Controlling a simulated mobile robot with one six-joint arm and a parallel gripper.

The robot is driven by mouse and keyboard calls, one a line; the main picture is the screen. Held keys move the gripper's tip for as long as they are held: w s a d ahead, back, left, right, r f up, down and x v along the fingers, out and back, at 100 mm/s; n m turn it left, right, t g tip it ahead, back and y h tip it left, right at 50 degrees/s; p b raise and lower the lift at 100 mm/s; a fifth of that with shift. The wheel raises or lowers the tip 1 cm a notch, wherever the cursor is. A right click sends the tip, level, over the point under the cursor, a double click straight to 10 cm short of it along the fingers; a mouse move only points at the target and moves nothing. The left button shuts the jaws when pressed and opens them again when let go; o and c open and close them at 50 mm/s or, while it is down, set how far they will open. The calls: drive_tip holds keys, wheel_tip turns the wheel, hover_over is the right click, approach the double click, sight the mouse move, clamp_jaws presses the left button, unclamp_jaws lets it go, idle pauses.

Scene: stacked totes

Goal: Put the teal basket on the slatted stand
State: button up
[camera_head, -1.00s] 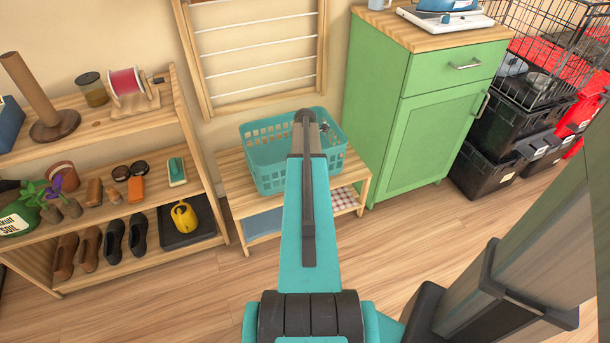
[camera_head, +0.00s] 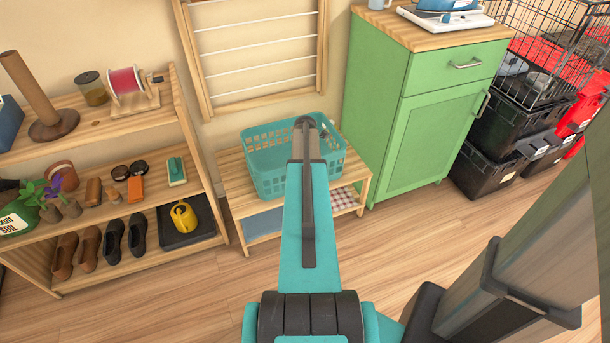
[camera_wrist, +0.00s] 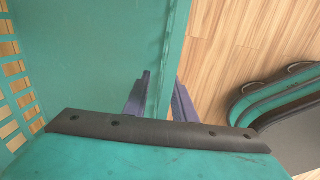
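The teal basket (camera_head: 268,180) is upright over the slatted stand (camera_head: 234,192), a low wooden stand between the shelf and the green cabinet. Its bottom appears level with or very close to the top slats; I cannot tell if it fully rests on them. My gripper is at the basket's near side, largely hidden behind my arm in the head view. In the wrist view, the fingers of my gripper (camera_wrist: 160,98) straddle the basket's wall (camera_wrist: 172,45), one on each side, and look closed on it.
A wooden shelf (camera_head: 100,205) with shoes, brushes and a yellow watering can stands left of the stand. A green cabinet (camera_head: 425,130) stands close on the right. A drying rack (camera_head: 262,40) is on the wall behind. The stand's lower level holds a checked cloth (camera_head: 343,197).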

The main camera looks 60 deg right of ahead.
drive_tip(key=shift+r, duration=0.15)
wheel_tip(320, 180, up, 12)
drive_tip(key=shift+s+a+p, duration=0.1)
drive_tip(key=shift+p, duration=0.7)
drive_tip(key=shift+s, duration=0.1)
idle(0.7)
